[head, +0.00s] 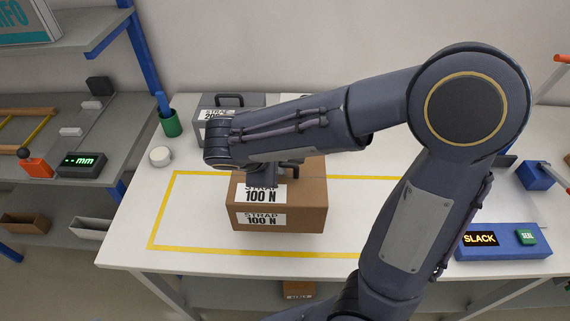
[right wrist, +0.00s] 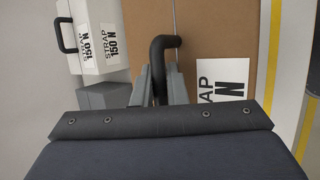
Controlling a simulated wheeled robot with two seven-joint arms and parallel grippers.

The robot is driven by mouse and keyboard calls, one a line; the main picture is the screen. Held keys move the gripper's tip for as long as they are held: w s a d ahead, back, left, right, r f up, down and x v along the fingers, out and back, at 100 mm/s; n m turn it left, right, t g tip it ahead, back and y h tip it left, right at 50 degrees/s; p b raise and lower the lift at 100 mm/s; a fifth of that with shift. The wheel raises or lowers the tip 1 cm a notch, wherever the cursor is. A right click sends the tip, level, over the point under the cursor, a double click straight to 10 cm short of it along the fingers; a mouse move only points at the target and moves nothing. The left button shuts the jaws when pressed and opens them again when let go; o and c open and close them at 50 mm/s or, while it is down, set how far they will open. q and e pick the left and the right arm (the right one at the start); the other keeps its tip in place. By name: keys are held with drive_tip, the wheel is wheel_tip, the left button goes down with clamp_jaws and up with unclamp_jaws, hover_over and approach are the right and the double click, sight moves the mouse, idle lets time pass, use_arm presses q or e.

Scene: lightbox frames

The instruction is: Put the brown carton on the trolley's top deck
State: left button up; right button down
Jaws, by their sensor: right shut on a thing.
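The brown carton (head: 300,205) is upright within the yellow-lined area of the white table, with "STRAP 100 N" labels on its top and front. I cannot tell whether its base touches the table. My right gripper (right wrist: 164,84) is above the carton, shut on its black handle (right wrist: 160,50). The carton's brown top (right wrist: 220,35) fills much of the right wrist view. In the head view my right arm hides part of the carton's top. No trolley can be made out in either view. My left gripper is not in view.
A grey case (head: 258,101) with a handle stands behind the carton, beside a green cup (head: 170,122) and a white roll (head: 160,156). A blue device (head: 500,240) reading "SLACK" sits at the right. Shelving (head: 75,45) stands at the left. The yellow-lined area left of the carton is clear.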

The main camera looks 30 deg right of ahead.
drive_tip(key=shift+w+d+f, duration=0.2)
drive_tip(key=shift+w+f, duration=0.75)
drive_tip(key=shift+f, duration=0.15)
drive_tip(key=shift+f+p, duration=0.4)
drive_tip(key=shift+f, duration=1.2)
drive_tip(key=shift+w, duration=0.1)
drive_tip(key=shift+f, duration=0.15)
drive_tip(key=c, duration=1.5)
unclamp_jaws()
drive_tip(key=shift+f, duration=0.1)
